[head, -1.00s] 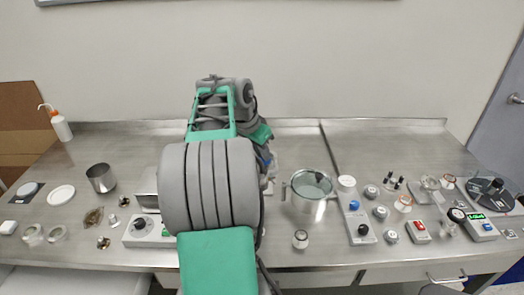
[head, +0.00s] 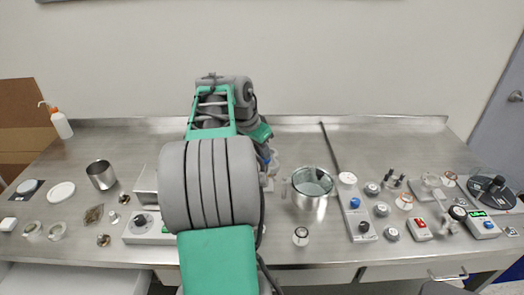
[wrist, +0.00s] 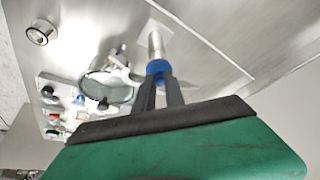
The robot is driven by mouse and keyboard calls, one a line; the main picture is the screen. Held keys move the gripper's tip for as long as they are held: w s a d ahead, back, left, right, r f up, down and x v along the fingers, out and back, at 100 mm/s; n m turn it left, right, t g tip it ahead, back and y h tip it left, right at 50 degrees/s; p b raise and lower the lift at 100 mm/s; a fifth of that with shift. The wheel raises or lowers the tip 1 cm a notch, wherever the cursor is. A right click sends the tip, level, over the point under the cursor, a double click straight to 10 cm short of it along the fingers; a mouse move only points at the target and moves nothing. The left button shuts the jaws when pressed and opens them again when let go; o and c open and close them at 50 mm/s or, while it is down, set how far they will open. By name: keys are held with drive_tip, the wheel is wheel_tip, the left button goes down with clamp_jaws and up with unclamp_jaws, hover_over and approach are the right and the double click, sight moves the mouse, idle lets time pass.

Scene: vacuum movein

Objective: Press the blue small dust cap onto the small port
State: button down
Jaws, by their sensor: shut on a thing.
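The blue small dust cap (wrist: 157,68) is between the two dark fingertips of my gripper (wrist: 158,80) in the wrist view. My gripper is shut on it. A pale metal tube, apparently the small port (wrist: 155,43), stands right behind the cap, in line with it, on a light square base. The cap overlaps the tube's end in this view; I cannot tell whether it is seated or only touching. In the head view my arm hides the port and most of my gripper; a bit of blue (head: 268,159) shows at the arm's right edge.
A steel vessel with a glass lid (head: 312,185) stands just right of my arm. A white box with a knob (head: 142,225) is at its left. A steel beaker (head: 101,174) stands farther left. Knobs and small instruments crowd the right side of the bench.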

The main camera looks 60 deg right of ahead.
drive_tip(key=shift+f+b, duration=0.45)
drive_tip(key=shift+f, duration=0.15)
idle(0.9)
drive_tip(key=c, duration=1.3)
unclamp_jaws()
drive_tip(key=p+v, duration=0.1)
drive_tip(key=v, duration=0.7)
drive_tip(key=shift+s+d, duration=0.1)
